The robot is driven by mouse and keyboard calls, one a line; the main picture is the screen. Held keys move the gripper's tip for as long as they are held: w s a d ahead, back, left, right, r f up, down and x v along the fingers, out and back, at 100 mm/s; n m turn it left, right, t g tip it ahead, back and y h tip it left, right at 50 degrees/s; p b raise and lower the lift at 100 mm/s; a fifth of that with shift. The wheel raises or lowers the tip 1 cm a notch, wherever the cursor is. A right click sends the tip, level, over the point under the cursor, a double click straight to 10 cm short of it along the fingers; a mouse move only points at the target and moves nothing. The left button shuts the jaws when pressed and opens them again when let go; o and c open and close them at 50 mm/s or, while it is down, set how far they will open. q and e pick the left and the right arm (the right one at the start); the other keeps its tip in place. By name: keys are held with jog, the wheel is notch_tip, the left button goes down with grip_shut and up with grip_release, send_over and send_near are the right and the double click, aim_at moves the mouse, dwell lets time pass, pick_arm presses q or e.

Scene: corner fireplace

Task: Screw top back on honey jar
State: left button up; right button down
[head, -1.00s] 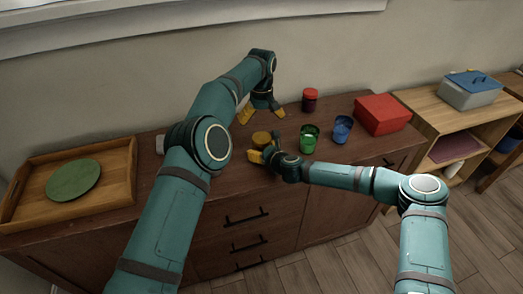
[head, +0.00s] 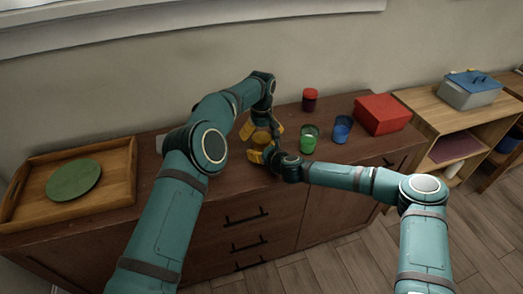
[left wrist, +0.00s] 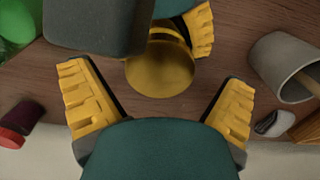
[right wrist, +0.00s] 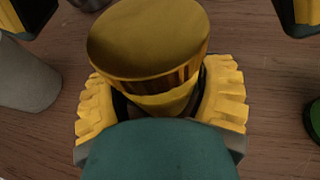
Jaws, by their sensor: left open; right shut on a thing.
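The honey jar stands upright on the dark wooden cabinet. Its gold lid (right wrist: 148,40) sits on top of the amber jar body (right wrist: 165,104) in the right wrist view; I cannot tell whether it is threaded on. The lid (left wrist: 160,66) also shows in the left wrist view, and the jar (head: 262,138) is partly hidden in the head view. My right gripper (right wrist: 162,100) is shut on the jar body, below the lid. My left gripper (left wrist: 158,95) is open and empty above the jar, its fingers (head: 263,128) spread to either side and apart from the lid.
A green glass (head: 308,140), a blue glass (head: 342,129), a red-lidded jar (head: 310,99) and a red box (head: 382,114) stand right of the jar. A grey cup (left wrist: 278,70) stands close on the other side. A wooden tray (head: 118,192) with a green plate is at far left.

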pick_arm(q)
jog(key=shift+f, duration=0.55)
jog(key=c, duration=1.3)
jog(key=m, duration=0.6)
jog(key=shift+m, duration=0.4)
jog(key=o, duration=1.2)
jog(key=shift+o, duration=0.2)
